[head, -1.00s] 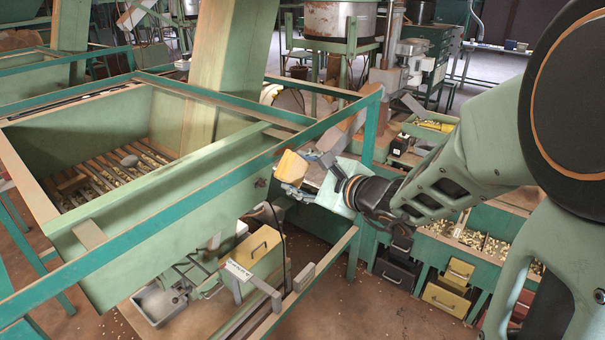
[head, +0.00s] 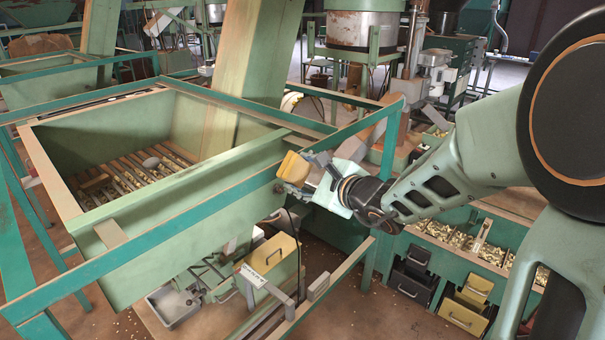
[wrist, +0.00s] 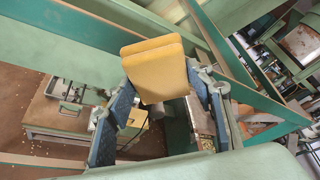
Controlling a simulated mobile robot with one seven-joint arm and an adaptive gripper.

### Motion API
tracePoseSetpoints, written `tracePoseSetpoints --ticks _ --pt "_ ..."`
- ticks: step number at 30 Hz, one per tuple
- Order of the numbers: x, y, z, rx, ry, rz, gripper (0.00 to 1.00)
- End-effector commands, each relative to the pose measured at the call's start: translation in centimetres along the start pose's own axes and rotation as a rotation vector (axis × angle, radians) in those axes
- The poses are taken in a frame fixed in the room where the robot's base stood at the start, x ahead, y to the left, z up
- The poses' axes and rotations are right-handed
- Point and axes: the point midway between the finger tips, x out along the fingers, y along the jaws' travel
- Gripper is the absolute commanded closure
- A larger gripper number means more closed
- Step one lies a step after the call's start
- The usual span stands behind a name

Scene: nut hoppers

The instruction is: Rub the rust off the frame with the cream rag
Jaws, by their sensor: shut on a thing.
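My gripper (head: 304,166) is shut on a folded yellow-ochre cloth pad (head: 293,168), which I take to be the cream rag. In the wrist view the rag (wrist: 154,68) stands out beyond the blue-grey fingers of my gripper (wrist: 165,84) in two flat layers. The teal frame (head: 345,133) runs around the green hopper, and the rag overlaps its front corner rail in the head view. I cannot tell whether they touch. A small dark patch (head: 279,188) shows just below left of the rag; I cannot tell if it is rust.
The green hopper (head: 165,222) with a slatted floor stands left of my gripper. Below are a yellow drawer box (head: 270,258) and a metal tray (head: 172,306). Nut bins (head: 455,237) with drawers stand at the right. Open floor shows between them.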

Motion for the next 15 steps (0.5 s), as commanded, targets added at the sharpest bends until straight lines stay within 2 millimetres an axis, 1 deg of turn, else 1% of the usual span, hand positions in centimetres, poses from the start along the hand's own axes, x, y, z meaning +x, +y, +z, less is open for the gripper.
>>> tracePoseSetpoints --ticks 7,15 --pt "0.06 0.00 0.02 0.000 0.000 0.000 0.71" --pt "0.59 0.03 0.20 -0.001 -0.001 0.000 0.71"
